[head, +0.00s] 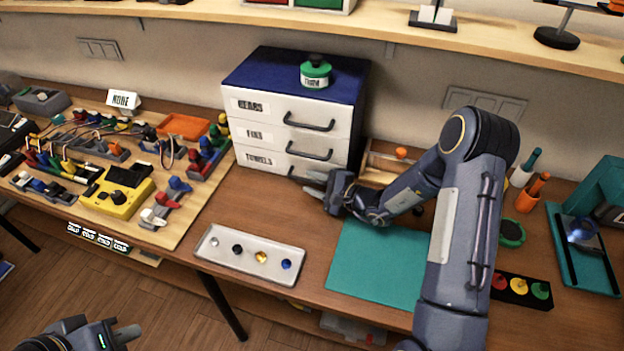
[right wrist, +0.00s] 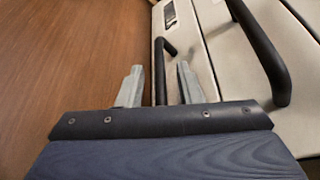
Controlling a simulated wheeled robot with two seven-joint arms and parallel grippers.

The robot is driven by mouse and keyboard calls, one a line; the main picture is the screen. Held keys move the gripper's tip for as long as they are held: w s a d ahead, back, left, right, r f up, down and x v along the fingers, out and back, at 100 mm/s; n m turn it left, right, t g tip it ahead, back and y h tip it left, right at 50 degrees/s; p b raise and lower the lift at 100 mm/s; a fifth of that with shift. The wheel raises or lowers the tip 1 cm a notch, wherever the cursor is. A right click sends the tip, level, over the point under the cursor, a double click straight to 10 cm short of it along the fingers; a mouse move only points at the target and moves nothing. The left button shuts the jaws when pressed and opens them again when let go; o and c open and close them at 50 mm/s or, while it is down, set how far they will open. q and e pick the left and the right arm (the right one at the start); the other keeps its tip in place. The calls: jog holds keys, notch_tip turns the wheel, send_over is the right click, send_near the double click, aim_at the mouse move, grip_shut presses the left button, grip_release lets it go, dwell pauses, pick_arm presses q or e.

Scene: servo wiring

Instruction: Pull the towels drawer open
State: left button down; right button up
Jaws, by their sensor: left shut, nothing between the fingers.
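The towels drawer (head: 272,161) is the lowest of three white drawers in a blue-topped cabinet, and it looks closed. Its dark bar handle (head: 303,173) is partly hidden by my right gripper (head: 318,184). In the right wrist view, the right gripper (right wrist: 159,85) is open, with its two grey fingers apart. The lowest handle (right wrist: 161,72) runs between those fingers, with gaps visible; I cannot tell whether either finger touches it. My left gripper (head: 128,333) is shut and empty at the bottom left, away from the cabinet.
A green-lidded jar (head: 315,73) stands on the cabinet. A white tray (head: 250,254) with several small round pieces lies in front. A teal mat (head: 378,262) lies under my right arm. A wiring board (head: 190,225) fills the left. Bare tabletop lies before the drawers.

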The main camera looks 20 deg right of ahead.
pick_arm(q)
jog(key=shift+r, duration=0.1)
pick_arm(e)
jog(key=shift+w+a+f, duration=0.1)
jog(key=shift+w+a, duration=0.15)
jog(key=shift+w, duration=0.05)
grip_shut()
